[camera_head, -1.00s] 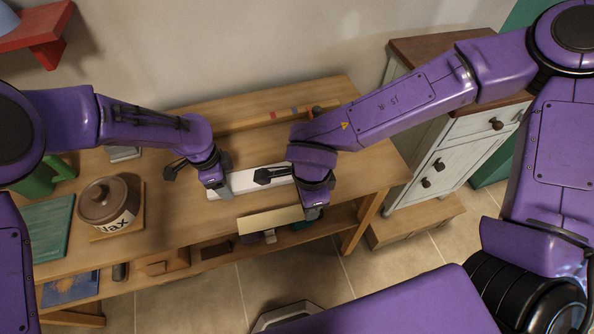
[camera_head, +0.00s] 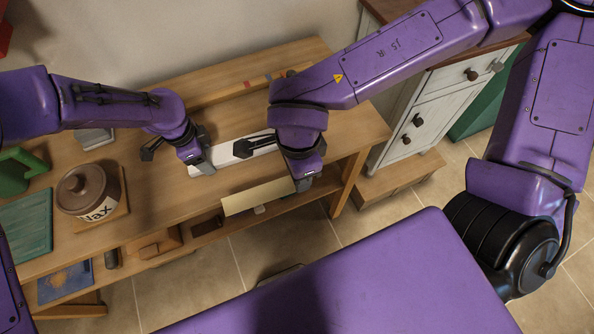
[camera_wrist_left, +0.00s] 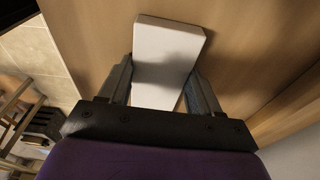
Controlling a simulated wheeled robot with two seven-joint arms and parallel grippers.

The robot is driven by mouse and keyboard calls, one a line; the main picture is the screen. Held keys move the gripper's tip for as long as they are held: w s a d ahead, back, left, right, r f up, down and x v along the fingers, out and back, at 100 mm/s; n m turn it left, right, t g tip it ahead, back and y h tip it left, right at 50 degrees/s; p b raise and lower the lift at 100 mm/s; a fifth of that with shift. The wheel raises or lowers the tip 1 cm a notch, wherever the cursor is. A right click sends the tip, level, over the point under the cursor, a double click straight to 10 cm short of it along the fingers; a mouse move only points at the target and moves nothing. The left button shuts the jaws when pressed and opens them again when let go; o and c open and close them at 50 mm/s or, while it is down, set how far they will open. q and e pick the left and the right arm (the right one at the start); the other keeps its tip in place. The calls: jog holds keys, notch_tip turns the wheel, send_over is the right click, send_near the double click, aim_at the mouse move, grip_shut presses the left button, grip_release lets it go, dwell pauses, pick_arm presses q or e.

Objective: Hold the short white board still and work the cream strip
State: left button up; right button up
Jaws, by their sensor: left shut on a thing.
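The short white board (camera_head: 224,154) lies flat on the wooden bench (camera_head: 160,207). My left gripper (camera_head: 204,167) is shut on its left end. In the left wrist view the board (camera_wrist_left: 168,52) sits between the two fingers (camera_wrist_left: 160,90). The cream strip (camera_head: 255,198) is a long, thin, pale piece at the bench's front edge, slightly tilted in the picture. My right gripper (camera_head: 306,181) is at the strip's right end, pointing down. Its fingertips are mostly hidden, so I cannot tell whether it grips the strip. My right wrist hides the board's right end.
A brown-lidded wax jar (camera_head: 88,194) stands on the bench at the left, near a green mug (camera_head: 18,170) and a teal book (camera_head: 27,226). A white cabinet (camera_head: 405,125) with dark knobs stands right of the bench. The lower shelf holds several items.

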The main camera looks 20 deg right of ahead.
dwell(0.3)
pick_arm(q)
jog(key=o, duration=1.3)
jog(key=r, duration=0.4)
jog(key=a+r, duration=0.1)
jog(key=r, duration=0.7)
jog(key=shift+a, duration=0.4)
